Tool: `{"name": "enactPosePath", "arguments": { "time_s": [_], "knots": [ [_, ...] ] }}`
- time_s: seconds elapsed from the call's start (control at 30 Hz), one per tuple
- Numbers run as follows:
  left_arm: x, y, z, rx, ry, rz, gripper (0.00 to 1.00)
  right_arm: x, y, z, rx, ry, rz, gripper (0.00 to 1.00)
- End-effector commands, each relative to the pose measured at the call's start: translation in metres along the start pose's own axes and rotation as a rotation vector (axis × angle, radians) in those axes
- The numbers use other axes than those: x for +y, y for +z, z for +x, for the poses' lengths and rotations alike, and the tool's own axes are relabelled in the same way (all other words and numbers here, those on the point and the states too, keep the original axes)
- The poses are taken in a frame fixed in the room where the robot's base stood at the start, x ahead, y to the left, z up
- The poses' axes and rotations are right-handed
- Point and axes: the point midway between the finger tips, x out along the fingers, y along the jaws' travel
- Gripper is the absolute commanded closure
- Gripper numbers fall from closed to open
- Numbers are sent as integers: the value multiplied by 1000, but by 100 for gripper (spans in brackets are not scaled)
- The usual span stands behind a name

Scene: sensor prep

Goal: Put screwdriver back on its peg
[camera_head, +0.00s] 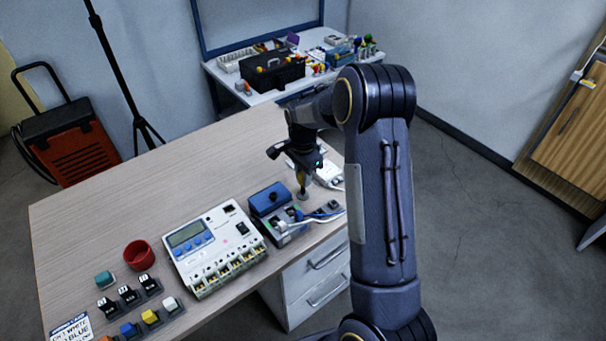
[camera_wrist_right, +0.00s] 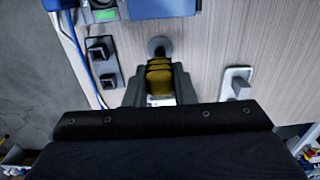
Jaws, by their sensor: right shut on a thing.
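My right gripper (camera_head: 302,165) is over the right end of the wooden desk, shut on a yellow-and-black screwdriver handle (camera_head: 300,178). In the right wrist view the handle (camera_wrist_right: 159,80) sits between the two fingers (camera_wrist_right: 158,88). A small round grey piece (camera_wrist_right: 158,47) shows just beyond the handle, near the desk top. I cannot tell whether it is part of the screwdriver or a peg base, or whether the tool touches the desk. My left gripper is in neither view.
A blue-topped box (camera_head: 270,200) and a device with cables (camera_head: 300,226) stand close by. A white meter unit (camera_head: 213,247), a red cup (camera_head: 138,255) and several small blocks are further left. A dark plate with two square posts (camera_wrist_right: 104,62) and a white plate (camera_wrist_right: 237,84) flank the gripper.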

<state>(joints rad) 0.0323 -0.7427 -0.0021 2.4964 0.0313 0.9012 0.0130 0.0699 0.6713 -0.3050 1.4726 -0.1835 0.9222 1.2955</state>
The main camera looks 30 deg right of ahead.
Motion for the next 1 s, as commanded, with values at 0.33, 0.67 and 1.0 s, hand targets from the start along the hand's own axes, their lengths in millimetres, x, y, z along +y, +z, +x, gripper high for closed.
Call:
{"name": "enactPosePath", "arguments": {
  "time_s": [0.33, 0.67, 1.0],
  "knots": [
    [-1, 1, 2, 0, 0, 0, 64, 0, 0, 4, 0, 0, -1, 100],
    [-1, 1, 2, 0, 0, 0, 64, 0, 0, 4, 0, 0, -1, 100],
    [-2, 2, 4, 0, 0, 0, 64, 0, 0, 7, 0, 0, -1, 100]
  ]
}}
